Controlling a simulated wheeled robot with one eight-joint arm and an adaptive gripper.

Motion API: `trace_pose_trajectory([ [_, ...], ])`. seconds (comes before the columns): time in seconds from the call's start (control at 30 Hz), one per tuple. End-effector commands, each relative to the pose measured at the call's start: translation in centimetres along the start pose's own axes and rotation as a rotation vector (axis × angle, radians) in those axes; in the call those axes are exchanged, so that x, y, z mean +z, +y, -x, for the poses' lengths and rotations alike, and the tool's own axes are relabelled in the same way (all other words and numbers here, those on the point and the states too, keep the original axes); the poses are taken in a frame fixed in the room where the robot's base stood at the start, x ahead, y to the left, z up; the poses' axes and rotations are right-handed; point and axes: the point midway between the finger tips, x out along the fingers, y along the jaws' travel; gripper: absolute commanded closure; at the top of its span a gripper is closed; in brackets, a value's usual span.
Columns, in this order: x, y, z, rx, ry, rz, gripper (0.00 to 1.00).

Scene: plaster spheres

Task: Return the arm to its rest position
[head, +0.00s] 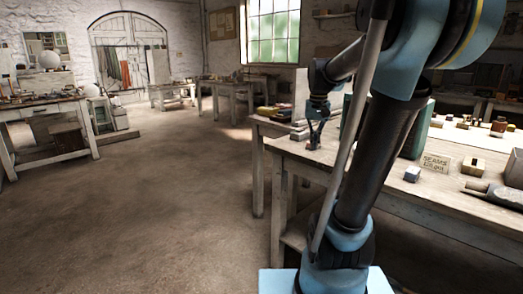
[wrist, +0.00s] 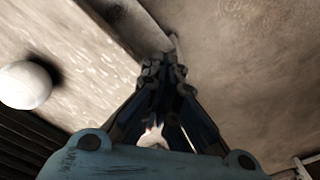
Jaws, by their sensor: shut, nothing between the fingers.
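My gripper (head: 314,142) hangs at the end of my blue and black arm, over the left end of the near workbench (head: 320,160) in the head view. In the wrist view my gripper (wrist: 165,62) points at the floor and a bench edge, its dark fingers together with nothing between them. My arm is bent, with its large blue joint high at the upper right of the head view. A white sphere (wrist: 25,85) lies on a pale surface at the left of the wrist view, apart from the fingers.
The near workbench holds a small sign (head: 435,163), a grey-blue block (head: 412,174) and a dark green box (head: 415,130). Another workbench (head: 45,110) stands at the far left, and more benches stand at the back. The brown floor (head: 150,200) between them is open.

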Motion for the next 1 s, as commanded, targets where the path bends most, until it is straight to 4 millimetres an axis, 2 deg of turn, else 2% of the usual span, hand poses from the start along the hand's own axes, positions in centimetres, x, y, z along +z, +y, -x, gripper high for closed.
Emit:
trace_pose_trajectory([
  [0.03,1.6,0.1,-0.7,-0.001,0.007,0.01,1.0],
  [0.1,3.6,0.3,-1.5,-0.002,0.015,0.025,1.0],
  [0.37,10.4,1.1,-5.5,-0.005,0.049,0.072,1.0],
  [0.6,16.2,1.8,-10.2,-0.007,0.08,0.118,1.0],
  [0.8,19.9,2.3,-14.1,-0.008,0.103,0.151,1.0],
  [1.0,21.6,2.5,-16.1,-0.008,0.114,0.168,1.0],
])
